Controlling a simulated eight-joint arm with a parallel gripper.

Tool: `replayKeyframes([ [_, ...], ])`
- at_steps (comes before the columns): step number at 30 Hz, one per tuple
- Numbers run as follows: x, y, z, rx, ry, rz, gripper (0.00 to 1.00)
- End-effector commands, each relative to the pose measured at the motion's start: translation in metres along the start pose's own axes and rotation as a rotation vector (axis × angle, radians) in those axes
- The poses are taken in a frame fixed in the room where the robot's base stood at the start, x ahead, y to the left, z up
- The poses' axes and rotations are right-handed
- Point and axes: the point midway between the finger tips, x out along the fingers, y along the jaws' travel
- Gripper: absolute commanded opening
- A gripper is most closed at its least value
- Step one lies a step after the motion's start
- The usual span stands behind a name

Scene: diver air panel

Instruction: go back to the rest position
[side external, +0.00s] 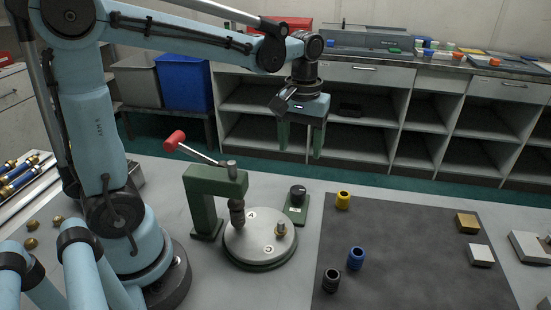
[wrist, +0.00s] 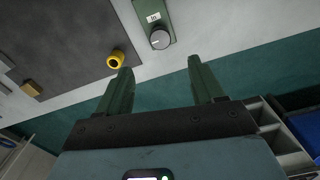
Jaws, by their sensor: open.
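My gripper (side external: 301,142) is open and empty, its two green fingers pointing down. It hangs high above the far edge of the table, clear of everything on it. In the wrist view my gripper (wrist: 164,80) also shows its fingers spread apart with nothing between them. Below it in the side view are a small green box with a black knob (side external: 297,197) and a yellow ring-shaped piece (side external: 343,200). The knob (wrist: 160,39) and the yellow piece (wrist: 116,60) also show in the wrist view.
A green press with a red-ended lever (side external: 205,200) stands over a round plate (side external: 262,247). A dark mat (side external: 420,250) holds a blue piece (side external: 356,258), a black piece (side external: 331,280), a brass block (side external: 467,223) and a silver block (side external: 481,255). Shelves (side external: 370,130) stand behind.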

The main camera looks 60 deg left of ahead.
Motion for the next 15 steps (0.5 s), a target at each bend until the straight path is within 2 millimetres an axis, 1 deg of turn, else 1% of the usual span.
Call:
replayKeyframes([
  [3,-0.0029,-0.0001,0.0002,0.000,0.000,0.000,0.67],
  [11,-0.0030,-0.0001,0.0001,0.000,0.000,0.000,0.67],
  [15,-0.0044,-0.0010,0.0042,0.022,0.020,0.011,0.67],
])
